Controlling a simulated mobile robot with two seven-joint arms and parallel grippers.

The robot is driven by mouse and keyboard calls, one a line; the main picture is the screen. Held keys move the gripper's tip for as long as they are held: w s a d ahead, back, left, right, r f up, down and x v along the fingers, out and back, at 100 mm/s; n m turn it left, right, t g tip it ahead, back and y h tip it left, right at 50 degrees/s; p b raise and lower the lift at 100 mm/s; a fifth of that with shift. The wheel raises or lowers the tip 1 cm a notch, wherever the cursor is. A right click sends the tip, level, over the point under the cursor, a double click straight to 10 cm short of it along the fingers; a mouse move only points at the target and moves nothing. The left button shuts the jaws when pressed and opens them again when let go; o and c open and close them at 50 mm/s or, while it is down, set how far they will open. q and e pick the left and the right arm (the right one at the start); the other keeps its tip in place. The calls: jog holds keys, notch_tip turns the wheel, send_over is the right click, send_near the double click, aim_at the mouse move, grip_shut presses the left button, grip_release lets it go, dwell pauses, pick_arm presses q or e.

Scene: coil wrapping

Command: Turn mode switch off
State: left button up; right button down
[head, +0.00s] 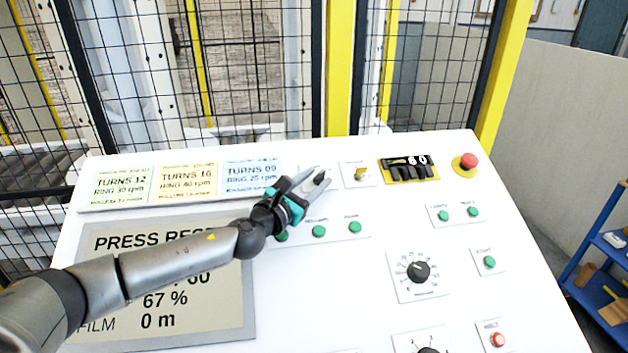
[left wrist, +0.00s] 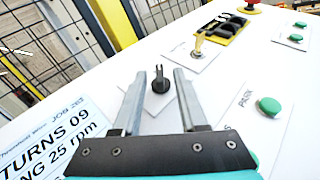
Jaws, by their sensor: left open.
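A small black rotary switch (head: 320,178) sits on a pale plate in the upper middle of the white control panel; I take it to be the mode switch, but its label cannot be read. In the left wrist view the black switch (left wrist: 160,84) stands just beyond and between the fingertips, its slotted lever pointing up in the picture. My left gripper (head: 316,180) is open, with one finger to each side of the switch; it also shows in the left wrist view (left wrist: 161,92). I cannot tell whether the fingers touch it. My right gripper is out of view.
Job cards (head: 252,174) stand to the left. Green buttons (head: 319,231) lie below. A mesh fence (head: 430,70) rises behind.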

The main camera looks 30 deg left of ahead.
pick_arm(q)
grip_shut()
dwell(0.3)
jog(key=shift+d+n+y, duration=0.1)
jog(key=shift+n+y, duration=0.2)
jog(key=shift+d+n+y+p, duration=0.15)
jog(key=shift+n+y+p, duration=0.45)
jog(key=shift+y, duration=0.1)
jog(key=shift+d+f+n+y+p, duration=0.15)
jog(key=shift+n+y+p, duration=0.15)
jog(key=shift+n+y, duration=0.7)
jog(key=n+y, duration=0.1)
jog(key=y, duration=0.1)
jog(key=n+y, duration=0.2)
jog(key=shift+w+d, duration=0.1)
jog(key=shift+d, duration=0.1)
jog(key=shift+w+d+n+g+y+b, duration=0.15)
jog(key=shift+n+g+y, duration=0.4)
jog(key=shift+n+y, duration=0.6)
jog(key=shift+d+n+g+y+b, duration=0.1)
jog(key=shift+n+g+y+b, duration=0.15)
jog(key=shift+n+g+y, duration=0.6)
jog(key=shift+n+y, duration=0.5)
jog(key=shift+y, duration=0.1)
